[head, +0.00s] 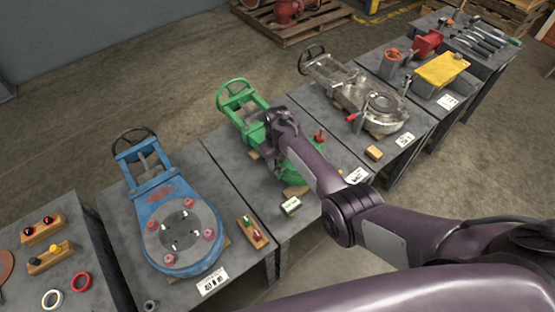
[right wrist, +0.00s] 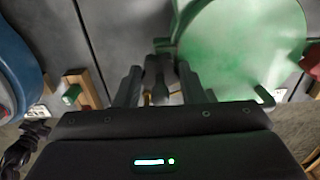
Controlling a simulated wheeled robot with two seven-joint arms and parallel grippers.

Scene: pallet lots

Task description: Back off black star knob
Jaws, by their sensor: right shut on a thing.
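The green valve (head: 253,130) with a green handwheel (head: 235,90) lies on a grey table. It also shows in the right wrist view as a large green round body (right wrist: 245,45). My right gripper (right wrist: 157,82) is shut on a small dark piece, which I take to be the black star knob (right wrist: 155,68), beside the green body. The knob's star shape cannot be made out. In the head view my right gripper (head: 272,120) is over the middle of the green valve, and my wrist hides the knob. My left gripper is not in view.
A blue valve (head: 165,190) lies on the table to the left, with a small wooden block (head: 252,232) beside it. A bare metal valve (head: 350,90) lies on the table to the right. Gaps separate the tables.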

